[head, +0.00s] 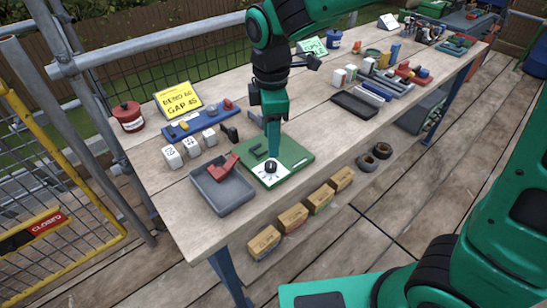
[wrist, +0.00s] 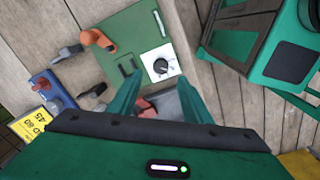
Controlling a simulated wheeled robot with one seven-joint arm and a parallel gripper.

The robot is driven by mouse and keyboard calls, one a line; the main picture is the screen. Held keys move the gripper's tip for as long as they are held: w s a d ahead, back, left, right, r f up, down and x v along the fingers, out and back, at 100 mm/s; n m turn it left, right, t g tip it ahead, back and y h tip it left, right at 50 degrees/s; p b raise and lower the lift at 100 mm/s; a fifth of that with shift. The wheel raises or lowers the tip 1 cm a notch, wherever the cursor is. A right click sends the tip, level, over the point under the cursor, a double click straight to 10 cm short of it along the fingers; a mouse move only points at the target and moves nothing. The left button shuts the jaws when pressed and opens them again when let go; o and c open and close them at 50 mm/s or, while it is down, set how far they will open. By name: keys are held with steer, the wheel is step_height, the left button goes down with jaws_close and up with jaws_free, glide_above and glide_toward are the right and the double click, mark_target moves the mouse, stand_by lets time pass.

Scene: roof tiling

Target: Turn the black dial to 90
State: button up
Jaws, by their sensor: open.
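The black dial (head: 270,167) sits on a white square plate (head: 264,174) at the front left of a green board (head: 290,155) on the bench. In the wrist view the dial (wrist: 160,66) shows a pale pointer mark, and small markings on the plate (wrist: 156,57) are too small to read. My gripper (head: 272,150) points down above the board, close to the dial. In the wrist view my gripper (wrist: 166,88) has its two green fingers spread wide with nothing between them; the dial lies just beyond the fingertips. I cannot tell whether they touch the plate.
A grey tray (head: 222,199) with a red clamp-like part (head: 222,168) stands left of the board. White numbered blocks (head: 190,146), a blue rack (head: 204,120) and a yellow sign (head: 178,98) lie behind. A black tray (head: 354,104) is to the right, with bare wood between.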

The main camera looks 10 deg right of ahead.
mark_target(271, 163)
steer(key=f, duration=0.8)
steer(key=shift+w+f, duration=0.15)
steer(key=shift+w, duration=0.05)
steer(key=shift+c, duration=0.3)
